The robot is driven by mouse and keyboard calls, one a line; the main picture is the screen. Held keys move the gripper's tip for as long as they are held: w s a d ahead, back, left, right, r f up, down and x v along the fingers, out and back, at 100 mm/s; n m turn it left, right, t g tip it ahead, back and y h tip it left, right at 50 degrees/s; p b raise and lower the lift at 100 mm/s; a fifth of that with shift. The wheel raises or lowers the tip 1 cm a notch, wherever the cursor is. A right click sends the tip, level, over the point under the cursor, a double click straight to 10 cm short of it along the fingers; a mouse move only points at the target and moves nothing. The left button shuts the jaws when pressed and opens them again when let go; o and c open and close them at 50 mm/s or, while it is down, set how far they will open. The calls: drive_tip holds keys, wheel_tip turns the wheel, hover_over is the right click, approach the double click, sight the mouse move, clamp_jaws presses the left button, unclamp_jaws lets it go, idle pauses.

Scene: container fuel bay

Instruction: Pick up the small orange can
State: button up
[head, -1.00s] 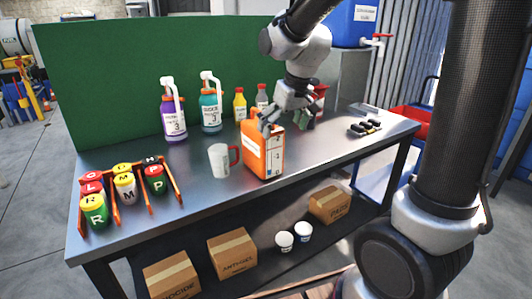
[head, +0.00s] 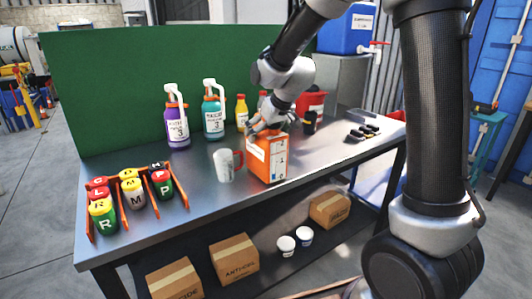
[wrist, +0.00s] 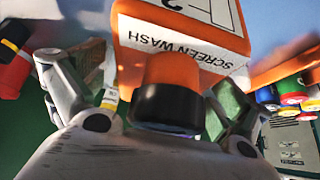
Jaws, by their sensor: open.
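The orange can (head: 268,160) stands upright on the metal workbench. It is a boxy can with a white label. In the wrist view the can (wrist: 128,65) fills the upper middle, with "SCREEN WASH" on its label and an orange and black cap pointing toward the camera. My gripper (head: 266,122) is at the top of the can in the head view. In the wrist view my gripper (wrist: 150,100) is open, with one finger to each side of the cap. I cannot tell whether the fingers touch the can.
A white mug with a red handle (head: 224,166) stands just left of the can. Purple (head: 177,130), teal (head: 213,118) and yellow (head: 242,112) bottles stand behind. A rack of lettered bottles (head: 88,212) is at the left end.

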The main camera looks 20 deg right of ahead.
drive_tip(key=shift+w+f, duration=0.1)
drive_tip(key=c, duration=2)
